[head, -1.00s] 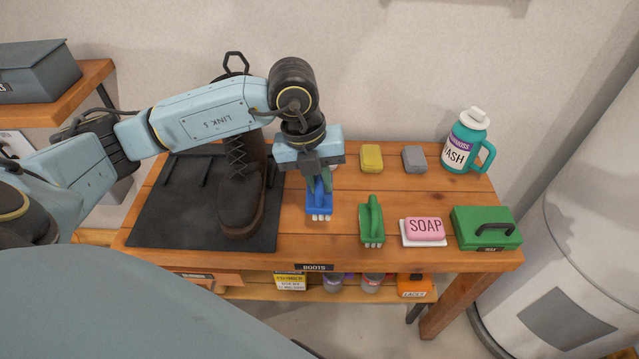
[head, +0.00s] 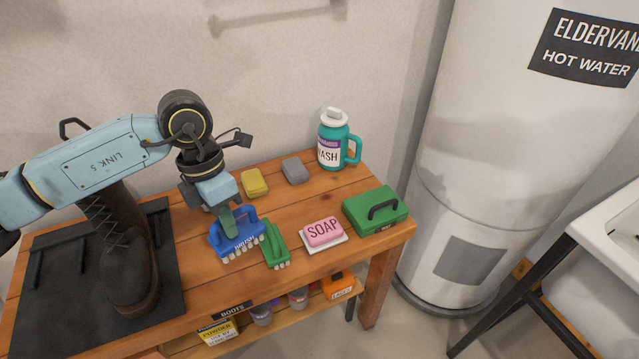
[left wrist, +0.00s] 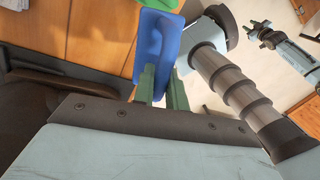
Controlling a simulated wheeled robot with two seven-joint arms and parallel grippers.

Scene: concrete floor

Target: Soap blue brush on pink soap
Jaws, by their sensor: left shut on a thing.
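The blue brush (head: 238,236) is held in my left gripper (head: 228,218), bristles down, close above the wooden table or at its surface; I cannot tell which. It also shows between the green fingers (left wrist: 162,88) in the left wrist view, as a blue handle (left wrist: 157,45). The pink soap (head: 323,231), marked SOAP, lies on a white dish (head: 338,239) to the right of the brush. A green brush (head: 275,245) lies between them, just right of the blue brush. My right gripper does not show in the head view.
A dark boot (head: 125,250) stands on a black mat (head: 50,270) at left. A yellow block (head: 255,183), a grey block (head: 295,170) and a teal wash bottle (head: 333,145) stand behind. A green box (head: 376,212) is right of the soap. A white water heater (head: 480,150) stands beyond the table.

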